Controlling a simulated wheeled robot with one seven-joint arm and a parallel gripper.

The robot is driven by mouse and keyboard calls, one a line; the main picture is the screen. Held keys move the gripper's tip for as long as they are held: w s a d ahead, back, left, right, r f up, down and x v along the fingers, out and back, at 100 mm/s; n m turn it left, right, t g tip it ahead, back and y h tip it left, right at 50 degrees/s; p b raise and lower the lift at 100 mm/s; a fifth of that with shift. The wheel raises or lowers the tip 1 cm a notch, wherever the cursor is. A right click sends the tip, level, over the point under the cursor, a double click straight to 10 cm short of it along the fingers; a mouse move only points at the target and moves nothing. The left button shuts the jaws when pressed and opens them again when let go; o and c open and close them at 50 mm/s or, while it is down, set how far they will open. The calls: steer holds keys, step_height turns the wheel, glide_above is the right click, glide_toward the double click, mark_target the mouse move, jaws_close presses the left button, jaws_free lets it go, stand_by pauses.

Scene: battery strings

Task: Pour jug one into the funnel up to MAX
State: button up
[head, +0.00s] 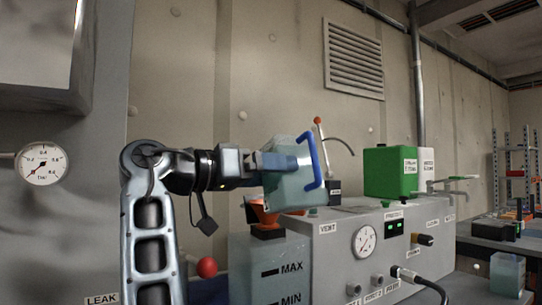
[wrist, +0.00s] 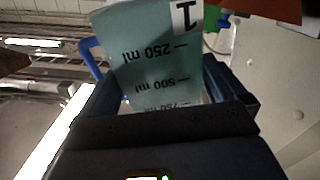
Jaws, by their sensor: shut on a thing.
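Jug one (head: 284,188), pale teal and see-through with a blue handle, is held tilted above the orange funnel (head: 262,214). My gripper (head: 277,162) is shut on the jug's body. In the wrist view, the jug (wrist: 150,55) sits between my dark fingers (wrist: 162,92), with its "1" label and volume marks upside down. The funnel sits on top of the grey tank (head: 245,260), which has MAX and MIN marks on its front. Part of the funnel is hidden behind the jug. I cannot make out a pouring stream or the tank's liquid level.
A grey control box (head: 335,250) with a gauge and hoses adjoins the tank's right side. A green container (head: 390,171) stands on it. A red-tipped lever (head: 318,135) rises behind the jug. Another pale jug (head: 507,274) stands at far right.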

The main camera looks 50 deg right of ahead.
steer(key=shift+w, duration=0.1)
steer(key=shift+r+n+p, duration=0.1)
steer(key=shift+n+p, duration=0.25)
steer(key=shift+n, duration=0.05)
steer(key=shift+n+p, duration=0.3)
steer(key=shift+p, duration=0.15)
steer(key=shift+a+r+n+p, duration=0.1)
steer(key=shift+r+n+p, duration=1.75)
steer(key=shift+p, duration=2.4)
stand_by(2.8)
